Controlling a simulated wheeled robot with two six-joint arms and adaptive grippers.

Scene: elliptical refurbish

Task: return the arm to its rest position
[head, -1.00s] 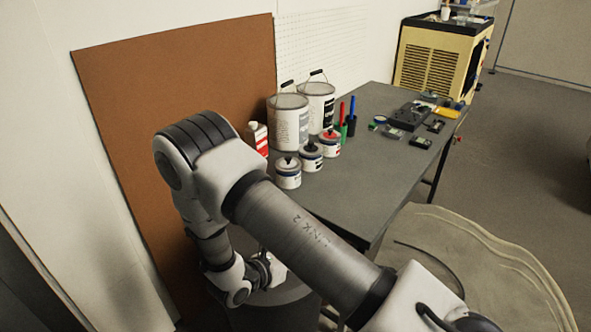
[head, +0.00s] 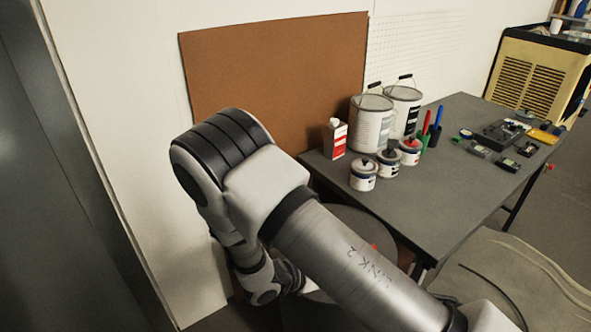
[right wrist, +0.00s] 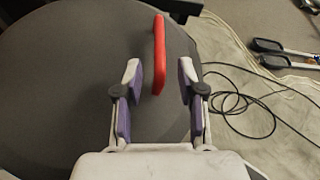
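My right arm (head: 340,262) reaches in from the lower right of the head view, bent at a large elbow at the left. Its gripper is hidden behind the arm there. In the right wrist view my right gripper (right wrist: 159,82) is open, its purple-padded fingers apart with nothing gripped. A red bar-like object (right wrist: 159,55) lies on the dark round top (right wrist: 70,70), between and beyond the fingers, touching neither. A small red bit also shows beside the arm in the head view (head: 375,246). My left gripper is not in view.
A grey table (head: 440,190) holds large paint cans (head: 371,125), small cans (head: 363,176), a red-and-white bottle (head: 334,139), markers and small devices. A brown board (head: 270,65) leans on the wall. In the wrist view, a cable (right wrist: 240,110) and dark-ended tools (right wrist: 285,62) lie on pale sheeting.

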